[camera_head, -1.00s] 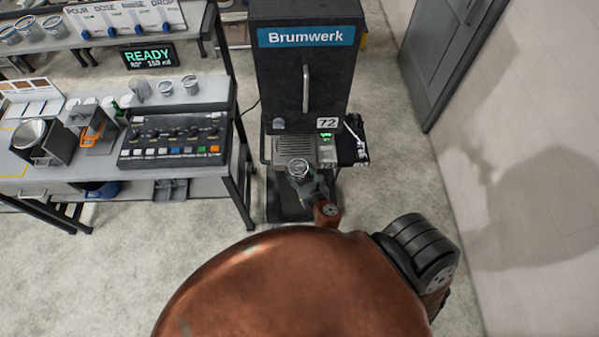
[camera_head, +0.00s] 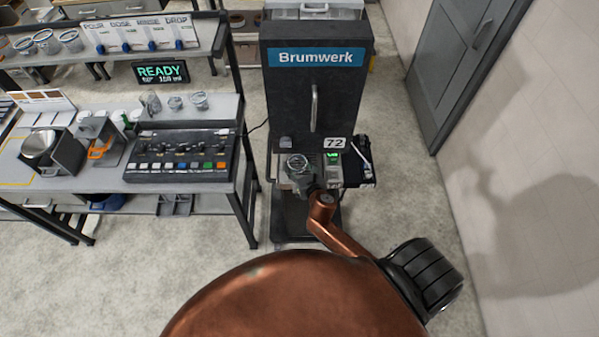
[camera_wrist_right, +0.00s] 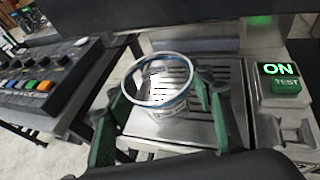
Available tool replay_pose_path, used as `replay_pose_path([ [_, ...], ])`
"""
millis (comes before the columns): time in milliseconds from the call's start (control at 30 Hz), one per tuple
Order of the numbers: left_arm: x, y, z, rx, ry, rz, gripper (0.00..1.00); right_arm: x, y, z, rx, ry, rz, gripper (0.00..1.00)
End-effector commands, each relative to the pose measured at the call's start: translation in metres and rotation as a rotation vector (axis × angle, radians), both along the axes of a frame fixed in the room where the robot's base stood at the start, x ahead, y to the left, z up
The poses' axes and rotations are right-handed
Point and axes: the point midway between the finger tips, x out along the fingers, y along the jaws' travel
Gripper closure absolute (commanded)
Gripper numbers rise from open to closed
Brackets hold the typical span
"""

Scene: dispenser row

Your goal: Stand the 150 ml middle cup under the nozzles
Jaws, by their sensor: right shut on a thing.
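A clear cup with a blue band below its rim (camera_wrist_right: 165,78) is between the green fingers of my right gripper (camera_wrist_right: 160,92) in the right wrist view. The gripper is shut on it. The cup is upright or nearly so, over the slotted metal tray (camera_wrist_right: 229,76) of the machine; I cannot tell whether its base touches. In the head view the cup (camera_head: 297,161) is at the front of the black Brumwerk machine (camera_head: 292,100). The nozzles are hidden, and the cup's size mark is not readable. My left gripper is not in view.
Right of the tray are a lit ON sign (camera_wrist_right: 278,69) and a TEST button (camera_wrist_right: 286,86). A bench with a button console (camera_head: 180,158) and several small cups (camera_head: 199,101) stands left. A wall and grey door (camera_head: 465,70) are at right.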

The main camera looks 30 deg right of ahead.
Motion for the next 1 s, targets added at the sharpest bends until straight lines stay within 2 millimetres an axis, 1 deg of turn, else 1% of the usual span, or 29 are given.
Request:
replay_pose_path([
  [100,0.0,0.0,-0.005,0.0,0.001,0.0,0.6,0.014,-0.005,-0.001,-0.001,-0.002,0.0,0.68],
  [400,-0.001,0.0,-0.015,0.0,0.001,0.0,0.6,0.044,-0.016,-0.004,0.0,0.0,0.0,0.68],
  [500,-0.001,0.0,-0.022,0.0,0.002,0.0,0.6,0.044,-0.016,-0.015,0.0,0.002,-0.001,0.68],
  [600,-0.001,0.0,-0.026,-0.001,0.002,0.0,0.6,0.044,-0.016,-0.02,-0.001,0.001,-0.001,0.68],
  [1000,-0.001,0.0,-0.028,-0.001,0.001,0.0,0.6,0.044,-0.016,-0.023,0.0,0.0,-0.001,0.68],
])
